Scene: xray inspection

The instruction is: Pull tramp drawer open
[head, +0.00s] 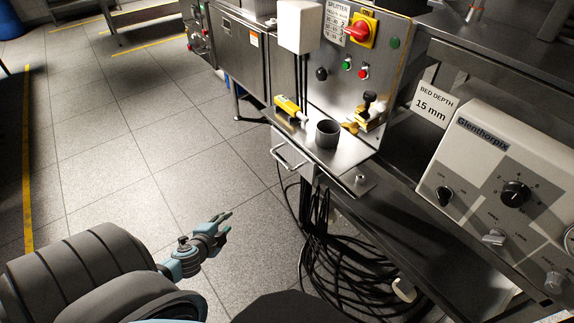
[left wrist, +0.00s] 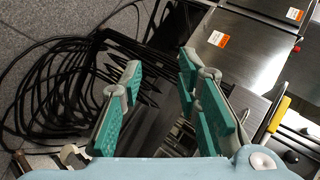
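The tramp drawer (head: 296,148) is a metal drawer with a bar handle (head: 286,162) on its front, below the small steel shelf of the splitter panel in the head view. It looks shut. My left gripper (head: 224,222) is over the floor, to the lower left of the handle and apart from it. In the left wrist view its teal-padded fingers (left wrist: 163,72) are spread with nothing held between them. I cannot make out the handle clearly in that view. My right gripper is in neither view.
A dark cup (head: 327,133) and a yellow tool (head: 289,106) stand on the shelf (head: 350,160). Black cables (head: 335,250) hang in coils below the drawer. The Glenthorpix control box (head: 490,165) is at right. Tiled floor (head: 130,165) at left is open.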

